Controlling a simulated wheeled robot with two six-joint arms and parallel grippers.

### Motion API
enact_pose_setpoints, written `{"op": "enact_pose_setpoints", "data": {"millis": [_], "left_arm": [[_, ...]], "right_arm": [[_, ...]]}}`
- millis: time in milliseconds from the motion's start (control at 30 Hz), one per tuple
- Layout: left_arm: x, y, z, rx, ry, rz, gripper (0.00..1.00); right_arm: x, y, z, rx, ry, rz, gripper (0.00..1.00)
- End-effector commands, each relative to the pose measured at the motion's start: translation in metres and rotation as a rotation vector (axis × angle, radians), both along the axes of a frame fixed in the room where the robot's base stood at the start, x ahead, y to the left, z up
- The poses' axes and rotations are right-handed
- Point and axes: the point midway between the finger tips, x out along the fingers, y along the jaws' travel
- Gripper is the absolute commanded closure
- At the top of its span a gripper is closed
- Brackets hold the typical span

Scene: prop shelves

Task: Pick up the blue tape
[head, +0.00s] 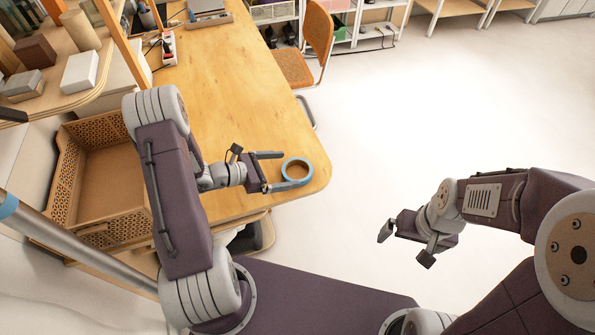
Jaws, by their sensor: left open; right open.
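A roll of blue tape (297,161) with a brown core lies flat on the wooden table (220,80), near its rounded front right corner. My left gripper (282,170) is open right beside the tape, on its left. One finger reaches the near left side of the roll and the other is just beyond its far left side. I cannot tell whether the fingers touch it. My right gripper (402,244) is open and empty over the floor, away from the table.
A brown crate (68,165) stands at the left, below a shelf (75,98) with several blocks. An orange chair (320,30) stands behind the table's right edge. A power strip (168,48) lies at the back left. The table's middle and the floor (430,110) at right are clear.

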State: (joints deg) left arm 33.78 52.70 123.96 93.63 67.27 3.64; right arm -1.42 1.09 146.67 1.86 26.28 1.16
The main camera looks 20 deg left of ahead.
Motion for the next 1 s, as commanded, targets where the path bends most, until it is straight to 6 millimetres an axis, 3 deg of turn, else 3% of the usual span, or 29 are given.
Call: {"op": "enact_pose_setpoints", "data": {"millis": [267,533,567,700,767,1000], "left_arm": [[0.022,-0.034,-0.018,0.000,0.001,-0.004,0.00],[0.027,-0.039,-0.021,0.001,0.000,0.000,0.00],[0.027,-0.038,-0.020,0.001,0.000,0.000,0.03],[0.027,-0.038,-0.020,0.001,-0.001,0.000,0.42],[0.027,-0.038,-0.020,0.001,0.000,0.000,0.55],[0.027,-0.038,-0.019,0.001,0.000,-0.001,0.55]], "right_arm": [[0.000,0.000,0.000,0.000,0.000,0.000,0.00],[0.000,0.000,0.000,0.000,0.000,0.000,0.00],[0.000,0.000,0.000,0.000,0.000,0.000,0.00],[0.000,0.000,0.000,0.000,0.000,0.000,0.00],[0.000,0.000,0.000,0.000,0.000,0.000,0.00],[0.000,0.000,0.000,0.000,0.000,0.000,0.00]]}}
